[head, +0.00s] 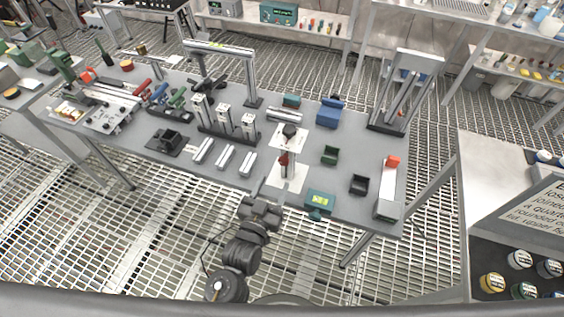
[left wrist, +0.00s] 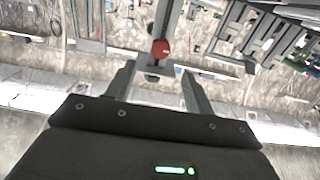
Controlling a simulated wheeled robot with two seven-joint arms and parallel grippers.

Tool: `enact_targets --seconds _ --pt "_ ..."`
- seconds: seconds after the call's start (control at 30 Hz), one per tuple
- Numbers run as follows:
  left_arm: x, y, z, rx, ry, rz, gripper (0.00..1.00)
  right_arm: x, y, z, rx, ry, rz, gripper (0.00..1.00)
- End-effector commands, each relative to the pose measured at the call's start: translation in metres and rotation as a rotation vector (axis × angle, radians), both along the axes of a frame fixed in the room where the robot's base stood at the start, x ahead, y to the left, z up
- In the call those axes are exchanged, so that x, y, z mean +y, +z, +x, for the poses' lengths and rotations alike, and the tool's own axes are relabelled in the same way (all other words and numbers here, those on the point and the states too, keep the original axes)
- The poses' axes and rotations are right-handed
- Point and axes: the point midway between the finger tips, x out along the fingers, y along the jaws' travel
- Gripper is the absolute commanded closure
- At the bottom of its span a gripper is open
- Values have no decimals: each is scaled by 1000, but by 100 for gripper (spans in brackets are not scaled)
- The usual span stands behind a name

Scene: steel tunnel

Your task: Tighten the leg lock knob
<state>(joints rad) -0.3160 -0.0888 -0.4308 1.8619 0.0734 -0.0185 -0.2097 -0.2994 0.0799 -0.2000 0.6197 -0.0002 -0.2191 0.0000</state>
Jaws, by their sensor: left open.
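A red knob (head: 283,159) sits low on an upright post (head: 290,170) on a white plate (head: 300,168) near the table's front edge. A black top piece (head: 289,131) caps the post. In the left wrist view the red knob (left wrist: 160,48) shows round, in front of the grey post (left wrist: 166,20). My left gripper (head: 271,188) is in front of the post, at the table's front edge. In the left wrist view its fingers (left wrist: 158,78) are spread, empty and apart from the knob, which lies beyond the gap between them. My right gripper is not in view.
A teal box with a display (head: 320,202) stands just right of the gripper. Grey bars (head: 225,158) lie to the left. Taller stands (head: 225,120) rise behind.

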Motion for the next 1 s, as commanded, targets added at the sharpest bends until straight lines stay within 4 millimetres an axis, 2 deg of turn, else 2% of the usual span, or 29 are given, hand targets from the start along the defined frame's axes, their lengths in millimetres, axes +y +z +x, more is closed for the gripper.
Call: enact_targets --seconds 0.2,0.4,0.6,0.83,0.87,1.0 --pt "-13 3 41 -1 0 2 47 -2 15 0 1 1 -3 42" --pt "-21 2 67 1 0 1 47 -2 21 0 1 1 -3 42" --pt "-25 0 77 1 0 1 47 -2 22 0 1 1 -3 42" --pt "-25 0 77 1 1 0 47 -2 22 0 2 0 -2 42" --pt "-25 0 77 1 1 0 48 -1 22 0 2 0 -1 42" --pt "-25 0 77 1 0 1 67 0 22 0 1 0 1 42"
